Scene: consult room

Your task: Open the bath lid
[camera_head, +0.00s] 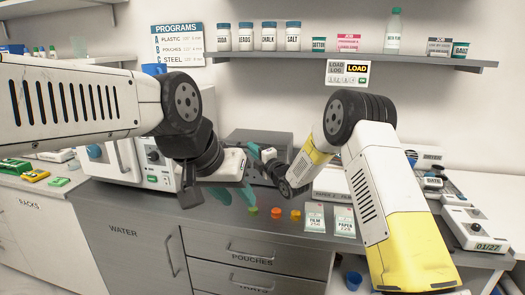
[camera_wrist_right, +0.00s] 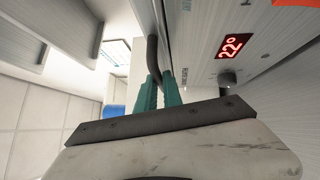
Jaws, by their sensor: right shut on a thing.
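The bath (camera_head: 262,136) is a grey metal box at the back of the counter, mostly behind my arms. In the right wrist view a panel with a red 22° display (camera_wrist_right: 234,45) stands close by. My right gripper (camera_head: 254,151) is at the bath's front. In the wrist view its teal fingers (camera_wrist_right: 158,88) are shut on a dark bar-like handle (camera_wrist_right: 153,62). I cannot tell whether the lid is raised. My left gripper (camera_head: 236,194) hangs lower, over the counter's front edge, its teal fingers apart and empty.
A white machine with a knob (camera_head: 158,177) stands left of the bath. Small green and orange pots (camera_head: 276,212) and film and paper packs (camera_head: 315,218) lie at the counter front. A shelf (camera_head: 350,60) with jars runs above. A blue cup (camera_head: 353,280) is low in front.

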